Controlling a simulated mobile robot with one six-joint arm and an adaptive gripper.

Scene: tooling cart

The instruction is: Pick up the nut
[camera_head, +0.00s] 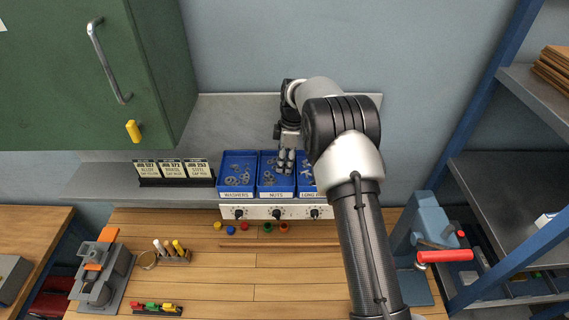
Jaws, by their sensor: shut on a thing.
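Three blue bins stand side by side on the shelf at the back. The middle bin (276,188) is labelled NUTS and holds several small grey nuts (268,178). My gripper (286,168) points down at the right side of the nuts bin, with its fingertips at or just inside the bin. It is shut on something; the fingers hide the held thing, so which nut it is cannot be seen.
The washers bin (238,181) is on the left; my arm partly covers the third bin (308,187) on the right. Label cards (172,171) stand further left. A green cabinet (90,70) overhangs the left. A red-handled vise (428,225) is at the right.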

